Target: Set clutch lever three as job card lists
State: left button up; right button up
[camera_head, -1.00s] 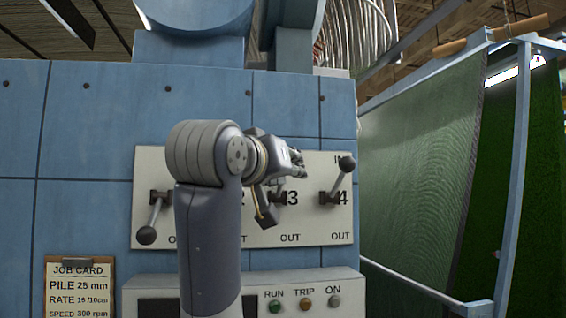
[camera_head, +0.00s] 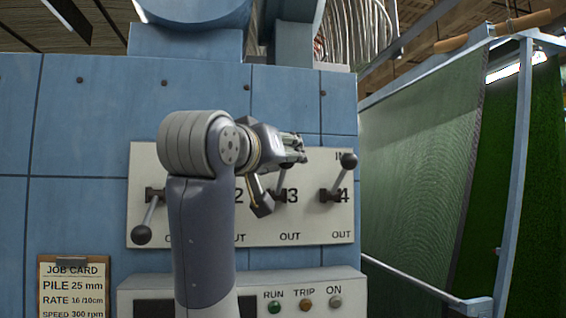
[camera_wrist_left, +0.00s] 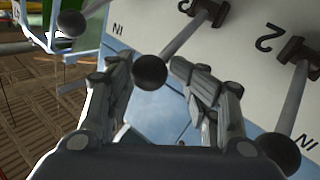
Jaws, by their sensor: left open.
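The pale lever panel (camera_head: 318,226) carries numbered levers with IN above and OUT below. Clutch lever three (camera_head: 281,181) points up; its knob is hidden behind my left gripper (camera_head: 300,148) in the head view. In the left wrist view, the dark round knob of lever three (camera_wrist_left: 150,72) sits between the two open fingertips of my left gripper (camera_wrist_left: 150,66). I cannot tell whether either finger touches it. The job card (camera_head: 73,284) shows PILE 25 mm, RATE 16/10cm and SPEED 300 rpm; its lower part is cut off. My right gripper is out of view.
Lever one (camera_head: 143,232) points down. Lever four (camera_head: 347,162) points up to the right. Lever two's knob (camera_wrist_left: 278,153) is close beside my gripper in the wrist view. Below the panel are RUN (camera_head: 274,306), TRIP and ON buttons. Green turf hangs at the right.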

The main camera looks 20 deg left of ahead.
pick_arm(q)
jog(key=shift+w+f, duration=0.15)
jog(key=shift+f, duration=0.05)
jog(key=shift+d, duration=0.25)
jog(key=shift+s+d, duration=0.3)
jog(key=shift+d, duration=0.05)
jog(key=shift+f, duration=0.1)
